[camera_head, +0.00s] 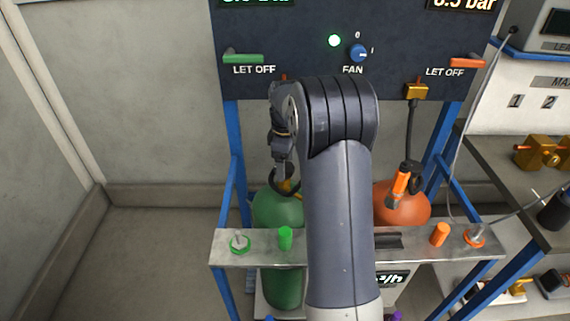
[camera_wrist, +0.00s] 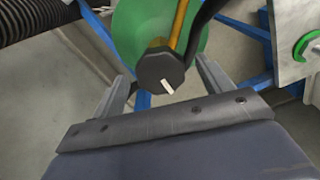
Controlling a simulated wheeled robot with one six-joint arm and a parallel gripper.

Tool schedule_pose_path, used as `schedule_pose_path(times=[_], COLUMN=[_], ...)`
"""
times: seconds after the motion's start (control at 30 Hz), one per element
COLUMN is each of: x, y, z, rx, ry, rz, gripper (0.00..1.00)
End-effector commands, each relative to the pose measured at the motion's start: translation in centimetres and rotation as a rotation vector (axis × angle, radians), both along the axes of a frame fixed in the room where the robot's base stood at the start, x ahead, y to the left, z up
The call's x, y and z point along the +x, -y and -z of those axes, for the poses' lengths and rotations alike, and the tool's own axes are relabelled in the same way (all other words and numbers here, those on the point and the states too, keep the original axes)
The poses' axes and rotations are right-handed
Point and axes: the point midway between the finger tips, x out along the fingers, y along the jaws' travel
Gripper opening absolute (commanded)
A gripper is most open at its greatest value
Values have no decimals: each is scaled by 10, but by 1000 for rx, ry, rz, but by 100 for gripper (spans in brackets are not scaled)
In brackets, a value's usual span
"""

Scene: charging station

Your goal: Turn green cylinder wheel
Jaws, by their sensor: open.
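The green cylinder (camera_head: 277,207) stands behind the metal rack bar, partly hidden by my arm. In the wrist view its rounded green top (camera_wrist: 140,25) fills the upper middle. Its wheel is a dark, many-sided knob (camera_wrist: 160,68) with a white mark, beside a yellow-brass stem and a dark hose. My gripper (camera_wrist: 162,74) is open, with one finger on each side of the knob in the picture. Gaps show on both sides; I cannot tell the depth between the fingertips and the knob. In the head view my gripper (camera_head: 281,165) is above the cylinder, and the wheel is not clearly visible.
The metal bar (camera_head: 262,256) crosses in front of the cylinders. An orange cylinder (camera_head: 402,214) with a hose stands to the right. The dark panel (camera_head: 300,62) is behind my arm, with LET OFF levers and a blue FAN knob (camera_head: 358,53). Floor at left is clear.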

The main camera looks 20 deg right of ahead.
Motion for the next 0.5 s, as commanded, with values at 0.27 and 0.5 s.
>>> schedule_pose_path(times=[0.27, 0.5], x=[0, 0], y=[0, 0], z=[4, 4], rx=[0, 0], ry=[2, 1], rz=[0, 0], gripper=[75, 61])
